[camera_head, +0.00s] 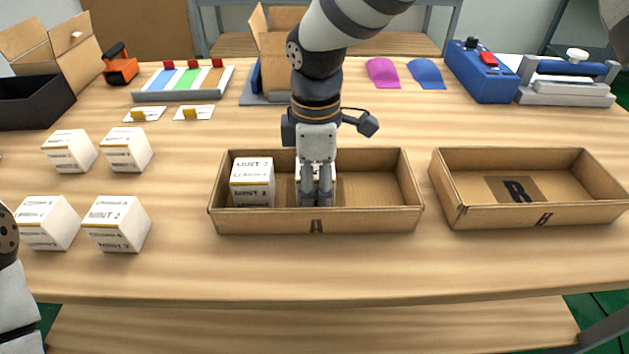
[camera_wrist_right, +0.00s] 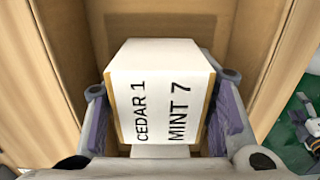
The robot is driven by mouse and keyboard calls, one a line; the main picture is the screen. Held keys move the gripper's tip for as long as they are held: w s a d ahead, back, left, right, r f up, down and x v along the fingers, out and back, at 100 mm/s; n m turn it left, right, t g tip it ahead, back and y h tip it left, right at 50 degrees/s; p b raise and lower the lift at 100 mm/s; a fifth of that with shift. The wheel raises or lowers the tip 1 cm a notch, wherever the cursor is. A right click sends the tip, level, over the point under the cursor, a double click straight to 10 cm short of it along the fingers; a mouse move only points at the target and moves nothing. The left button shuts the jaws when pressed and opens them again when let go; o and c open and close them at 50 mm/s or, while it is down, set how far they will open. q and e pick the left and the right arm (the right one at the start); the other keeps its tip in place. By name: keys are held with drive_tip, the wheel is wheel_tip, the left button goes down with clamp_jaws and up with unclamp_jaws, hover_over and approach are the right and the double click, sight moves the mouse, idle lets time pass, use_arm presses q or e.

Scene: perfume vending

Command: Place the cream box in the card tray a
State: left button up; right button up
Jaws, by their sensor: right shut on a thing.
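My right gripper (camera_head: 316,196) points down inside card tray A (camera_head: 385,217) and is shut on a cream box (camera_wrist_right: 160,90). In the right wrist view the box's face reads "CEDAR 1" and "MINT 7", with a finger on each side of it. In the head view the fingers hide most of this box. I cannot tell if it touches the tray floor. Another cream box (camera_head: 252,184) stands in the left part of tray A, to the left of my gripper. My left gripper is outside the view; only part of the left arm shows.
Several cream boxes, one of them here (camera_head: 117,224), stand on the table at left. Tray B (camera_head: 455,205) is empty, to the right of tray A. Behind are a colour-striped rack (camera_head: 183,83), a blue device (camera_head: 482,75) and an open carton. The table front is clear.

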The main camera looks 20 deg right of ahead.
sight(316, 167)
drive_tip(key=shift+f, duration=0.1)
drive_tip(key=o, duration=1.2)
wheel_tip(316, 167, up, 12)
drive_tip(key=shift+r+p, duration=0.2)
drive_tip(key=shift+p, duration=0.15)
